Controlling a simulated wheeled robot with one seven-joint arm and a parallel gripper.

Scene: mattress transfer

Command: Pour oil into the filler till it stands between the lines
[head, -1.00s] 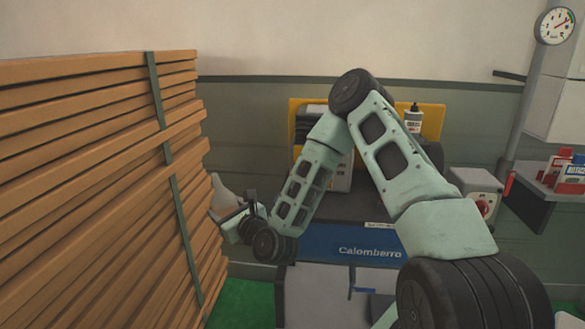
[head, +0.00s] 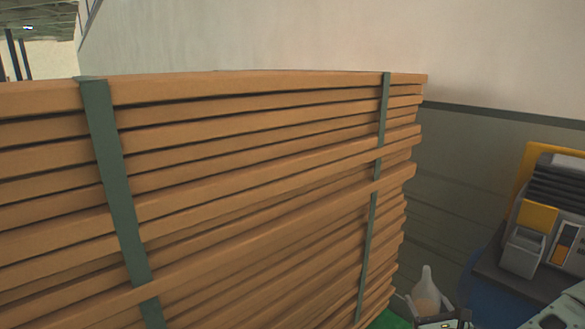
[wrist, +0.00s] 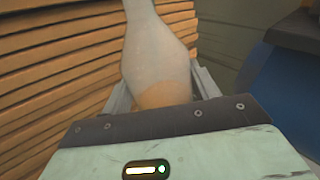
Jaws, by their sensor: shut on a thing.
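A translucent whitish bottle (wrist: 155,55) with a narrow neck and amber liquid in its lower part is in the wrist view. My gripper (wrist: 160,98) is shut on it, one finger at each side. In the head view the bottle (head: 427,288) stands about upright at the bottom, right of the board stack, with my gripper (head: 438,318) cut off by the lower edge. I cannot tell whether the bottle touches the stack. No filler or level lines can be made out in these frames.
A tall strapped stack of orange-brown boards (head: 260,170) fills the left and middle of the head view. At the right, a dark-topped blue unit (head: 485,295) carries a grey container (head: 522,252) and a yellow-backed device (head: 555,215). Green floor shows in a small patch.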

